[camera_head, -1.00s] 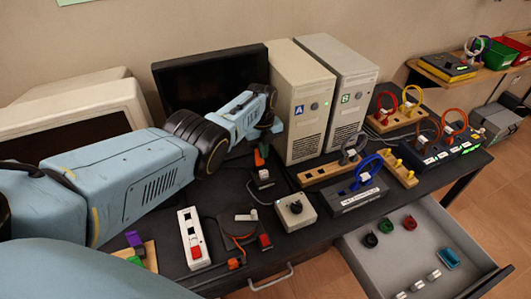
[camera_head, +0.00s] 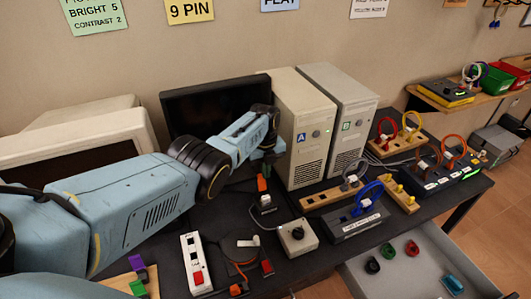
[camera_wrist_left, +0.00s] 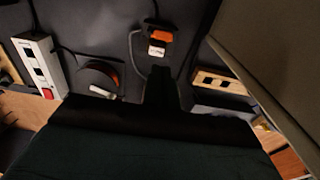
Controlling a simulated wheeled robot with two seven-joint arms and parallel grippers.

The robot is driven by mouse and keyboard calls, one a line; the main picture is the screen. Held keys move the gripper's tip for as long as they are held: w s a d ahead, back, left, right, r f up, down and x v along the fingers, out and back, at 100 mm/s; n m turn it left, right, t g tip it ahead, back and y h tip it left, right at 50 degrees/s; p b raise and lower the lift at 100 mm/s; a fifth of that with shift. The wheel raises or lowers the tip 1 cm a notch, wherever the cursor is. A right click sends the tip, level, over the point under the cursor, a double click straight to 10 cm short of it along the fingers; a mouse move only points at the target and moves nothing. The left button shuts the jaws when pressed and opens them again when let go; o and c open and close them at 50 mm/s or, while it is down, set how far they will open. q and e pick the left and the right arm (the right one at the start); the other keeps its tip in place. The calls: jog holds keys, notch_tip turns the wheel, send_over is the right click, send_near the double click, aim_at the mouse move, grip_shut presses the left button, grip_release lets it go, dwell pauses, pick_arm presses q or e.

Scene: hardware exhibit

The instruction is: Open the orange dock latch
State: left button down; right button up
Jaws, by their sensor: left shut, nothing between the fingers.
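The orange latch (camera_head: 262,183) stands upright at the back of a small dark dock (camera_head: 266,209) with a white block, on the black bench in front of the tower marked A. In the left wrist view the orange latch (camera_wrist_left: 160,34) and the white-fronted dock (camera_wrist_left: 157,50) are at top centre. My left gripper (camera_head: 268,168) points down just above and behind the latch. In the wrist view my left gripper's dark fingers (camera_wrist_left: 160,78) are shut and empty, below the dock in the picture; contact with the latch cannot be told. My right gripper is not in view.
Towers A (camera_head: 300,130) and B (camera_head: 350,125) stand close behind, right of my left arm. An open drawer (camera_head: 420,265) sticks out at the lower right.

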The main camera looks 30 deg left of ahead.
pick_arm(q)
notch_tip(320, 180, up, 12)
jog(key=p, duration=0.2)
jog(key=shift+w+a, duration=0.15)
jog(key=shift+a, duration=0.05)
dwell(0.4)
